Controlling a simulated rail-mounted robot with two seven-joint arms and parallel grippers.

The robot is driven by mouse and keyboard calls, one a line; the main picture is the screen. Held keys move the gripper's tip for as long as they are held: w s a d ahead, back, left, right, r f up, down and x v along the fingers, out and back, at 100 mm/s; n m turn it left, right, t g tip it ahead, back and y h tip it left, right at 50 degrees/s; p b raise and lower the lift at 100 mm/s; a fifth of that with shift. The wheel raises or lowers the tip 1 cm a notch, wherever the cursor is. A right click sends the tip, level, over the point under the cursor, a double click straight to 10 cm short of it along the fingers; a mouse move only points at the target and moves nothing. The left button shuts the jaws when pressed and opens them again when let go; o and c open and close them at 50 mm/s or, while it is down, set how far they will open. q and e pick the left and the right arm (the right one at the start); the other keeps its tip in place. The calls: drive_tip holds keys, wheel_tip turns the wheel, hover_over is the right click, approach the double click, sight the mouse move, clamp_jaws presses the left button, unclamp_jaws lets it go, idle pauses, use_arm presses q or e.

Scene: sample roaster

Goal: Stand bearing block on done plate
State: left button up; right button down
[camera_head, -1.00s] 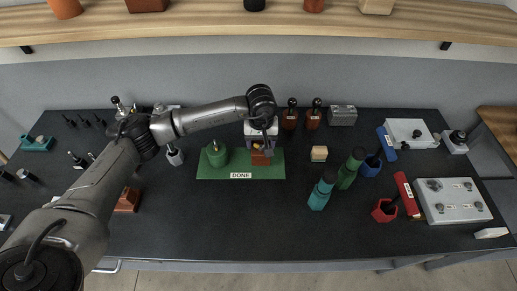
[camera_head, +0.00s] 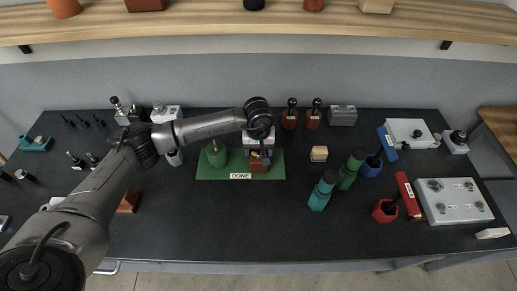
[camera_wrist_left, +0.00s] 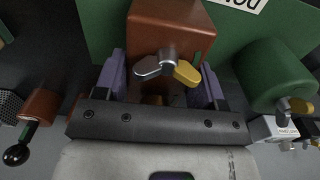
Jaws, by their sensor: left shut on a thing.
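The done plate (camera_head: 210,174) is a green mat with a white DONE label on its front edge. A red-brown block (camera_head: 258,168), which I take for the bearing block, is at the plate's right part. It also shows in the left wrist view (camera_wrist_left: 172,28), upright, with a silver and yellow winged knob by its near side. My left gripper (camera_head: 259,153) is shut on the block, with one purple finger on each side in the left wrist view (camera_wrist_left: 165,82). Whether the block's underside touches the plate is hidden. My right gripper is not in view.
A green rounded part (camera_head: 217,154) stands on the plate's left half, close to the gripper. Brown-based black-knobbed tools (camera_head: 290,118) stand behind to the right. A small tan-topped block (camera_head: 319,153) sits right of the plate. The table front (camera_head: 230,220) is clear.

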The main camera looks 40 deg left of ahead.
use_arm(q)
drive_tip(key=o, duration=1.3)
drive_tip(key=shift+c, duration=0.2)
drive_tip(key=shift+r, duration=0.4)
wheel_tip(320, 180, up, 11)
drive_tip(key=p, duration=0.1)
drive_tip(key=shift+r, duration=0.2)
